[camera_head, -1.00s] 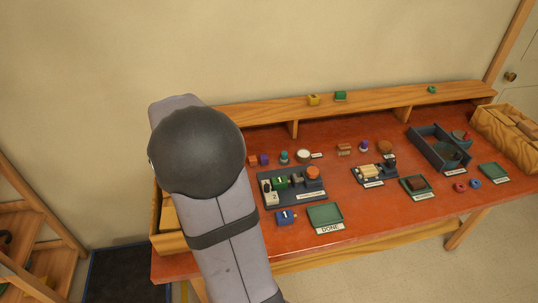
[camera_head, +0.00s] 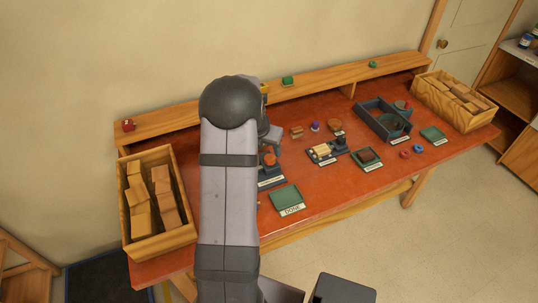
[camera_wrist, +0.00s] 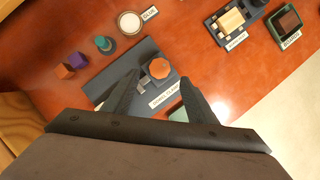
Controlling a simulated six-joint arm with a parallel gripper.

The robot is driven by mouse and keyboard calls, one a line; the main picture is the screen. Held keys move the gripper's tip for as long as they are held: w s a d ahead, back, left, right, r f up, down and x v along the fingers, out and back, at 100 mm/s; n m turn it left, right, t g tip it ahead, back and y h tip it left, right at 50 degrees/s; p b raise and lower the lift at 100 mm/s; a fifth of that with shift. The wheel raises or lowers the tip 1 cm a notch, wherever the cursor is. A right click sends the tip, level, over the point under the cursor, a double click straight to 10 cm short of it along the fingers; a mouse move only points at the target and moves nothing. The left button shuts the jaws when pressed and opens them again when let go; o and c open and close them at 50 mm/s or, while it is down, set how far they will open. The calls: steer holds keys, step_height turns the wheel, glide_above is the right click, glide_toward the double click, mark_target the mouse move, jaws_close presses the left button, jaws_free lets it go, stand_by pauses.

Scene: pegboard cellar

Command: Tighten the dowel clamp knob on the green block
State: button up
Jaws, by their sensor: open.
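The dowel clamp has a dark base (camera_wrist: 110,80) with a white label, and an orange knob (camera_wrist: 158,68) stands near its right end. In the head view the knob (camera_head: 269,159) and part of the base show just right of my arm. My gripper (camera_wrist: 158,77) is open, its two dark fingers spread on either side of the knob in the wrist view, with nothing held. I cannot tell its height above the knob.
A green DONE tray (camera_head: 286,197) lies near the front edge. A wooden bin of blocks (camera_head: 128,244) stands left. A dark open box (camera_head: 371,113) and another wooden bin (camera_head: 424,91) stand right. Small orange (camera_wrist: 65,71) and purple (camera_wrist: 77,59) blocks lie near the clamp.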

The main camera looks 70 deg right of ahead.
mark_target(270, 157)
steer(key=shift+p+x, duration=0.85)
steer(key=shift+x, duration=2.55)
steer(key=shift+c, duration=0.7)
steer(key=c, duration=0.9)
